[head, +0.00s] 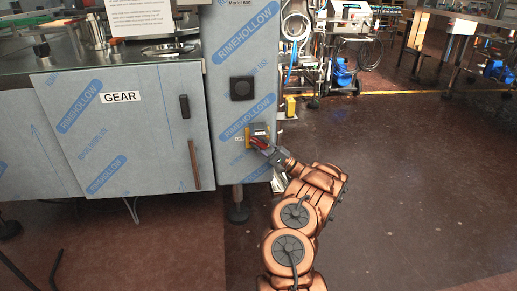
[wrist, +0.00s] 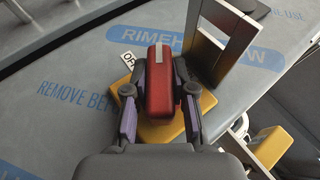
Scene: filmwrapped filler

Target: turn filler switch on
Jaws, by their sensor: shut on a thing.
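The filler switch has a red handle (wrist: 160,84) on a yellow plate (wrist: 208,101), fixed to the film-wrapped cabinet's narrow front panel. In the head view the yellow plate (head: 247,137) and red handle (head: 260,143) show small, partly covered by my gripper (head: 264,146). In the wrist view my gripper (wrist: 159,92) has one finger on each side of the red handle and is shut on it. A small white label (wrist: 128,60) sits beside the plate, and its text is hard to read. A grey metal frame (wrist: 224,40) stands beside the handle.
The cabinet door (head: 125,130) marked GEAR has a dark handle (head: 193,165). A cabinet foot (head: 237,212) stands below. The floor to the right (head: 430,170) is clear; machines and hoses stand behind.

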